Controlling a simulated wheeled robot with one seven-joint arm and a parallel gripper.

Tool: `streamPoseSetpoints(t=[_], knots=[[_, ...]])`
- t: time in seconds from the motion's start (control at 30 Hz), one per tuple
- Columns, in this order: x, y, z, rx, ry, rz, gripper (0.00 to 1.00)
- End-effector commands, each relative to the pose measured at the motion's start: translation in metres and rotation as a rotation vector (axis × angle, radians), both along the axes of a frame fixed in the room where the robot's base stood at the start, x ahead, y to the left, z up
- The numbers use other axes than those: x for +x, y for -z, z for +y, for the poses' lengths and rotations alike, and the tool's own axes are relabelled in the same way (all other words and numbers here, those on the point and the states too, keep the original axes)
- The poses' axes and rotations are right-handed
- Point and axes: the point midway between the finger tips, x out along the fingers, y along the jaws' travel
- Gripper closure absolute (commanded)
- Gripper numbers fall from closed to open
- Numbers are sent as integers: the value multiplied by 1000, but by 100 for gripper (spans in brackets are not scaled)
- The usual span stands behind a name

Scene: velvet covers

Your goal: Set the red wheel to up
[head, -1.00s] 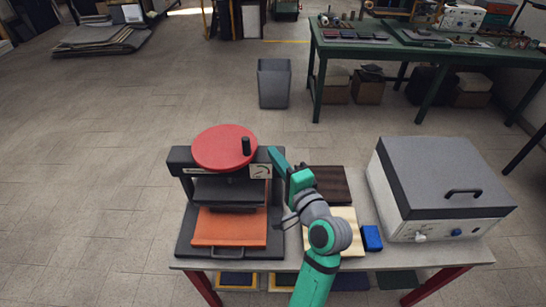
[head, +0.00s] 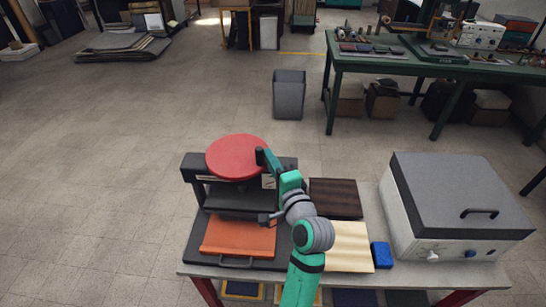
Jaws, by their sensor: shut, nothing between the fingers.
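The red wheel (head: 234,158) is a flat disc lying on top of a black press (head: 194,172). Its dark upright knob (head: 260,156) is at the right edge of the disc. My gripper (head: 267,159) is at the knob's right side, very close to it or touching; I cannot tell which. Its fingers are hard to make out, but it looks shut with nothing held. A pale dial plate (head: 268,182) on the press front is partly hidden behind my arm. Below the wheel, an orange board (head: 237,236) lies on the press bed.
The press stands on a pale table (head: 376,279). Right of my arm are a dark brown board (head: 335,198), a light wooden board (head: 349,247) and a blue block (head: 381,255). A white box with a grey lid (head: 446,190) stands at the right. A grey bin (head: 289,95) is behind.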

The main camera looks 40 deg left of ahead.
Motion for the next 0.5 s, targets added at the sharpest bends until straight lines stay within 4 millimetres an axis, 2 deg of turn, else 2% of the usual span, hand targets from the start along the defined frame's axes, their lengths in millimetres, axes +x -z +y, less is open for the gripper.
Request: streamPoseSetpoints(t=[0.2, 0.4, 0.5], knots=[[0, 0, -1, 0, 1, 0, 100], [-15, 0, -1, -1, 3, -1, 100], [-14, 0, -1, 0, 3, 0, 100]])
